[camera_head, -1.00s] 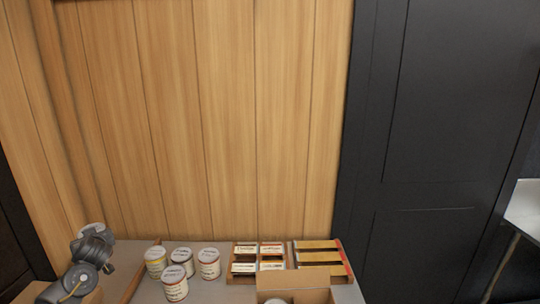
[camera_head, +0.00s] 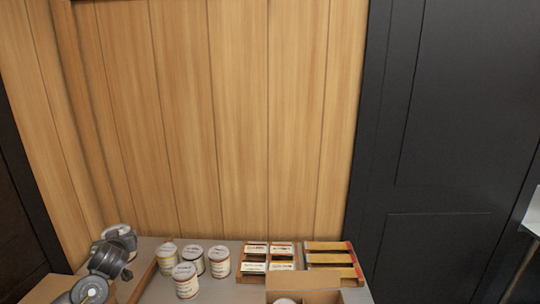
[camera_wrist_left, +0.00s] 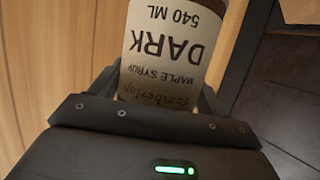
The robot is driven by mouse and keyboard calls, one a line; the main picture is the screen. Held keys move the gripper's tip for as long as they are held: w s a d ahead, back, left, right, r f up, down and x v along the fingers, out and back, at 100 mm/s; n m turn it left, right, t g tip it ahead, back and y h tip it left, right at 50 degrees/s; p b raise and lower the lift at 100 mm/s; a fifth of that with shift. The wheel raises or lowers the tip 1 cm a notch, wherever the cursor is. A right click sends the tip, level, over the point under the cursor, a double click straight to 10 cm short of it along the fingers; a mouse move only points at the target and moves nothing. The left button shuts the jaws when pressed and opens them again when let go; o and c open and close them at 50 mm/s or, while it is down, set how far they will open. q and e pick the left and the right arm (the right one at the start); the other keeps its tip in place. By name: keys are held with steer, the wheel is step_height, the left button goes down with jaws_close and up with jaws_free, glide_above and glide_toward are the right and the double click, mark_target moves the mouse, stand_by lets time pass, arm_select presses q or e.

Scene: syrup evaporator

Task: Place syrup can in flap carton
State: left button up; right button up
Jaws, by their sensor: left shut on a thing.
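In the left wrist view a syrup can (camera_wrist_left: 168,45) with a cream label reading "DARK", "MAPLE SYRUP" and "540 ML" sits between the fingers of my left gripper (camera_wrist_left: 158,88). The gripper is shut on it. The label reads upside down there. In the head view my left arm is at the lower left; I cannot clearly make out the held can there. The open cardboard flap carton (camera_head: 303,296) is at the bottom edge, its back flap raised. A can top (camera_head: 285,301) shows inside it; the rest is cut off. My right gripper is not in view.
Several labelled cans (camera_head: 186,281) stand on the grey counter between my left arm and the carton. A wooden rack (camera_head: 254,278) of small boxes and another rack with yellow bars (camera_head: 331,259) are behind the carton. A brown surface (camera_head: 45,289) is at the lower left.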

arm_select(q)
steer(key=d+r+m+t+h, duration=0.15)
steer(key=d+r, duration=0.25)
steer(key=d, duration=0.6)
steer(key=s+d+r+m+h, duration=0.25)
steer(key=s+d+r, duration=0.35)
steer(key=d, duration=0.4)
steer(key=s+d+r+m+h, duration=0.25)
steer(key=s+d+r, duration=0.25)
steer(key=s+d, duration=0.4)
step_height(320, 180, down, 11)
steer(key=w+b, duration=0.1)
steer(key=b, duration=0.9)
steer(key=shift+w+d+r+t+h, duration=0.25)
steer(key=shift+d+t+h, duration=0.1)
steer(key=shift+h, duration=0.1)
